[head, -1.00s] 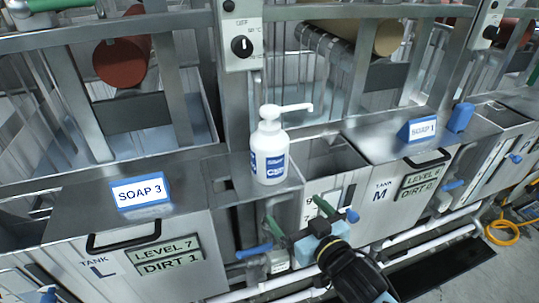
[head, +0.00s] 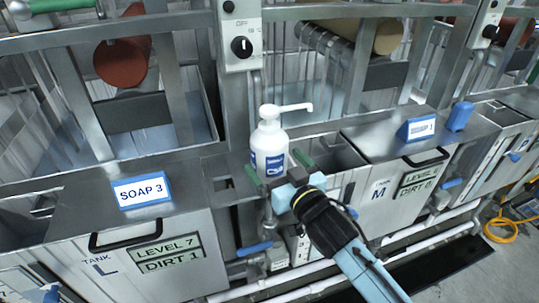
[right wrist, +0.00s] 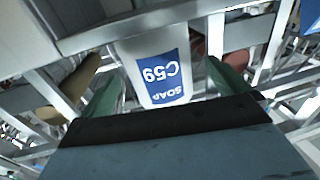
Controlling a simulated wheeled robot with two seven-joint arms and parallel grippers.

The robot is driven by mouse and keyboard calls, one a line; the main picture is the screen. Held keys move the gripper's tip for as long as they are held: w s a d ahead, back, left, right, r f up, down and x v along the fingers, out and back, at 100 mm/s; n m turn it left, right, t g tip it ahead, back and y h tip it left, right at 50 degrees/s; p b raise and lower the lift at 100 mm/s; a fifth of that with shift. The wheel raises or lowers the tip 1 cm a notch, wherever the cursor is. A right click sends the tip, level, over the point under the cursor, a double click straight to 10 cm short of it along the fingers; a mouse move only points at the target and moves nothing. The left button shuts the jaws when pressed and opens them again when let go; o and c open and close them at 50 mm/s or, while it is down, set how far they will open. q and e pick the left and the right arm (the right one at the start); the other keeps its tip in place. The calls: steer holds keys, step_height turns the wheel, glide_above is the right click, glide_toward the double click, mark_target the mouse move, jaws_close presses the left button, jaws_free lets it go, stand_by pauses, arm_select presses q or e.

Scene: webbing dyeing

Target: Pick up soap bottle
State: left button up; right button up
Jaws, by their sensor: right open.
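The soap bottle (head: 269,143) is white with a pump top and a blue label. It stands upright on the metal ledge between the two tanks. My right gripper (head: 277,168) is at the front of the bottle's lower half, its green fingers open and pointing towards it. In the right wrist view the bottle (right wrist: 160,68) appears upside down, with "SOAP C59" on its label, between the two spread green fingers (right wrist: 158,85). I cannot tell whether either finger touches it. My left gripper is not in view.
Tank L (head: 150,250) with a "SOAP 3" sign (head: 142,191) is on the left. Tank M (head: 400,195) with a "SOAP 1" sign (head: 422,129) is on the right. A control box (head: 240,40) and metal uprights stand behind the bottle. White pipes (head: 290,281) run below.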

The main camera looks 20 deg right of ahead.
steer(key=w, duration=0.4)
steer(key=shift+w+a+f, duration=0.15)
steer(key=shift+w+a, duration=0.05)
steer(key=shift+a, duration=0.15)
steer(key=c, duration=1.7)
steer(key=shift+r, duration=0.2)
steer(key=shift+c, duration=0.9)
